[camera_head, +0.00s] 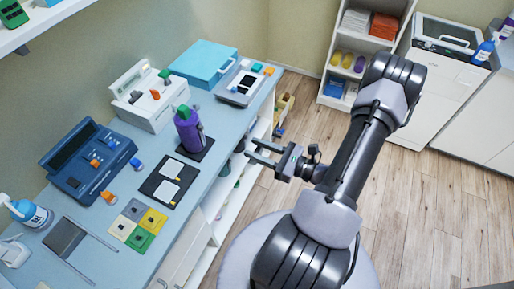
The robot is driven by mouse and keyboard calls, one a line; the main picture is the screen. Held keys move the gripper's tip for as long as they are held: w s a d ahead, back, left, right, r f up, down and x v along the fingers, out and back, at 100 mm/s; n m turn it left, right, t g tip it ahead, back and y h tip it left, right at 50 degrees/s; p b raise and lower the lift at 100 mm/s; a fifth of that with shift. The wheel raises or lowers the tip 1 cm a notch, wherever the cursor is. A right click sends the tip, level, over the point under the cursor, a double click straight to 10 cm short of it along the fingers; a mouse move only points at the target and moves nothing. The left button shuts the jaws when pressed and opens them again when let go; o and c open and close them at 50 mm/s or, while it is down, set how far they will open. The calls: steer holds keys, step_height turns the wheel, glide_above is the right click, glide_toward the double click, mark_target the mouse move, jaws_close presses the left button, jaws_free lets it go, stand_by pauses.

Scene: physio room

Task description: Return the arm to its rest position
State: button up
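My gripper (265,153) is in the middle of the head camera view, at the end of my raised arm. Its two fingers point left toward the counter and are spread apart with nothing between them. It appears to be over or just off the counter's right edge, to the right of a purple bottle (187,130); its height above the counter is hard to judge. My arm bends up to an elbow at the upper right and comes down to the gripper. No object is in contact with the fingers.
The blue counter (205,178) along the left holds a dark blue device (88,160), a white machine (147,97), a teal box (203,63) and coloured squares (138,225). A shelf unit (328,80) and white cabinets (440,95) stand behind. Wooden floor (425,205) at right is clear.

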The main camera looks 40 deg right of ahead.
steer(key=a+r+n+g+y+b, duration=0.2)
steer(key=a+r+n+g+y, duration=0.15)
steer(key=a+n+g, duration=0.45)
steer(key=a+r+n+g+y+b, duration=0.2)
steer(key=a+r+n+g, duration=0.25)
steer(key=a+n, duration=0.4)
steer(key=s+a+r+n+t+h+b, duration=0.1)
steer(key=s+a+r+n+h+b, duration=0.3)
steer(key=n+h, duration=0.5)
steer(key=s+a+r+n, duration=0.2)
steer(key=a+r, duration=0.1)
steer(key=shift+s+h, duration=0.25)
steer(key=shift+h, duration=0.1)
